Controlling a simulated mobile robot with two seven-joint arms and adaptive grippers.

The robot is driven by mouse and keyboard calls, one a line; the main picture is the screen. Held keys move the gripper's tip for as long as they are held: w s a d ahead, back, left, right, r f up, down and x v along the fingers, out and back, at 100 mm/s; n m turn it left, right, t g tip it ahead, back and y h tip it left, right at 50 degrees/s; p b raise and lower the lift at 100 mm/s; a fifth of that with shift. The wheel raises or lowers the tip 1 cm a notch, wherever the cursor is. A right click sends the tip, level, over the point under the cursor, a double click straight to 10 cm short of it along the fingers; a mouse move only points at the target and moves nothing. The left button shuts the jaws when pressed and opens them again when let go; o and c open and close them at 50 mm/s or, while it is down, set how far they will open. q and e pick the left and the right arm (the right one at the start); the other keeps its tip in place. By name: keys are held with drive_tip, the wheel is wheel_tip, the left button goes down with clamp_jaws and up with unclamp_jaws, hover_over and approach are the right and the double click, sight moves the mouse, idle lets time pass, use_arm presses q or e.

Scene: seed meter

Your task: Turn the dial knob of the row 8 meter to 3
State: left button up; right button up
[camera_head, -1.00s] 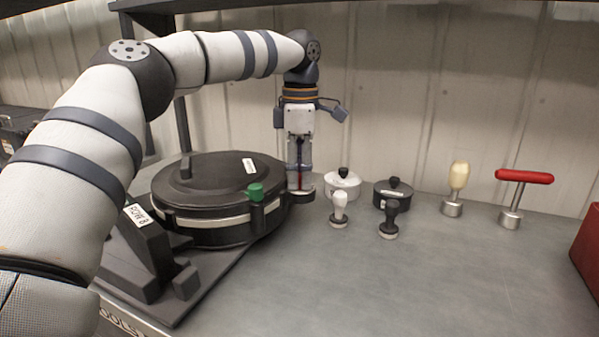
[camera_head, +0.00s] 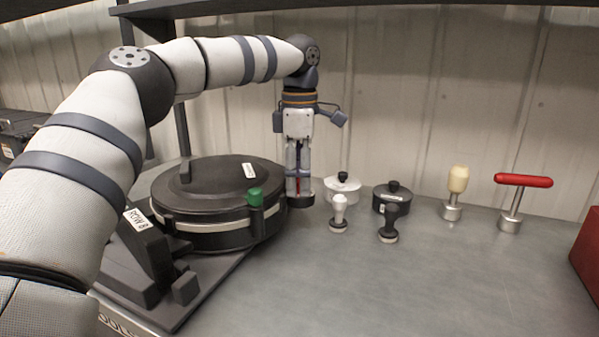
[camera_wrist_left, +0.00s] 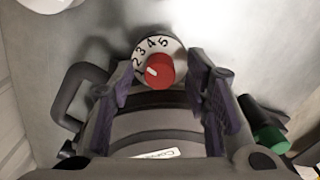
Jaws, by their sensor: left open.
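The row 8 meter (camera_head: 215,200) is a black round housing with a lid and a ROW 8 label, on the left of the bench. The red dial knob (camera_wrist_left: 160,72) has a white mark toward the left of the picture, near or just below the 2. My left gripper (camera_head: 298,196) points down over the dial at the housing's right side. In the wrist view its open fingers (camera_wrist_left: 163,88) stand either side of the knob, with gaps, not closed on it. My right gripper is out of view.
A green knob (camera_head: 255,197) sits on the meter's front, close to my left gripper. White (camera_head: 342,186) and black (camera_head: 391,194) lidded discs, small white and black knobs, a cream-handled tool (camera_head: 457,182) and a red T-handle (camera_head: 523,180) stand to the right. The front bench is clear.

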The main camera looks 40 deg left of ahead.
sight(299, 180)
use_arm(q)
wheel_tip(299, 180, up, 12)
idle(0.4)
idle(0.3)
